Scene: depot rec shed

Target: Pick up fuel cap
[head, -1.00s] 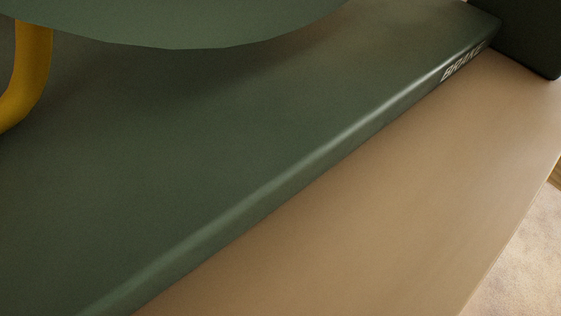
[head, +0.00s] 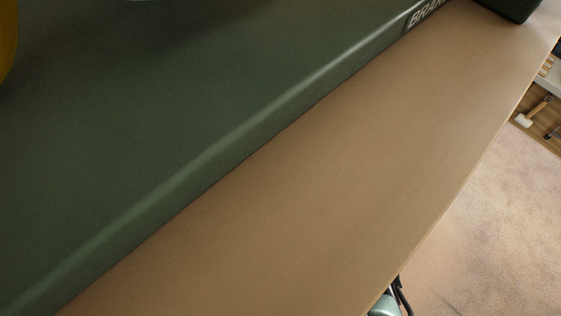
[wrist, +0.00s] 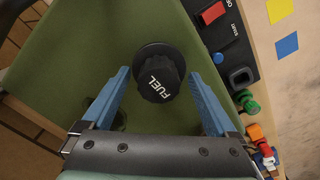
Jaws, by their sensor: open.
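The fuel cap (wrist: 160,86) is a black knob with white "FUEL" lettering and a wider round black base. It appears over a green surface (wrist: 100,45) in the wrist view. My gripper (wrist: 158,75) has two blue fingers, open, one on each side of the cap. A gap shows between each finger and the cap, so nothing is gripped. How far the fingertips are from the cap in depth I cannot tell. The head view shows neither the cap nor my gripper.
In the wrist view, a black panel with a red switch (wrist: 212,13) and a blue button (wrist: 218,58) lies right, above green (wrist: 247,101) and orange (wrist: 257,132) parts. The head view shows a green "BRAKE" body (head: 130,120) on a clear tan tabletop (head: 300,190), and a mallet (head: 537,109) beyond.

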